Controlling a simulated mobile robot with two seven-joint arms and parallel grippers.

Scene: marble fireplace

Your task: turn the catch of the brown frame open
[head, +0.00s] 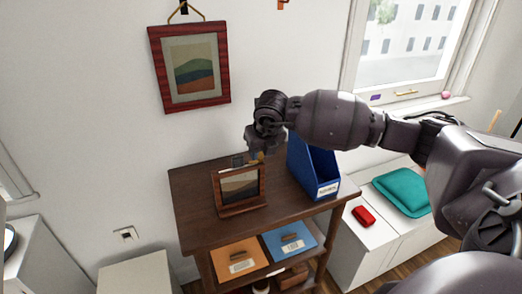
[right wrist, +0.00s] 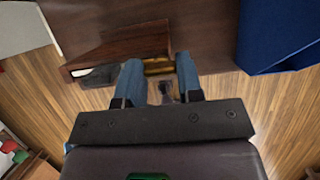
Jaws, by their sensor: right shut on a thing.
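The brown frame (head: 264,184) stands on top of the dark wooden cabinet, holding a small landscape picture. Its brass catch (right wrist: 157,66) shows between my fingers in the right wrist view, at the edge of the brown frame (right wrist: 120,49). My right gripper (head: 249,158) reaches down from above to the top of the frame, and its blue-grey fingers (right wrist: 160,82) are shut on the catch. The catch is small in the head view, so its exact turn cannot be told. My left gripper is out of view.
A blue file holder (head: 318,178) stands right of the frame on the cabinet top (head: 190,205). A red-framed picture (head: 190,65) hangs on the wall. Orange and blue boxes lie on the shelf below. A teal cushion (head: 402,193) and red object (head: 363,216) lie on the white bench.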

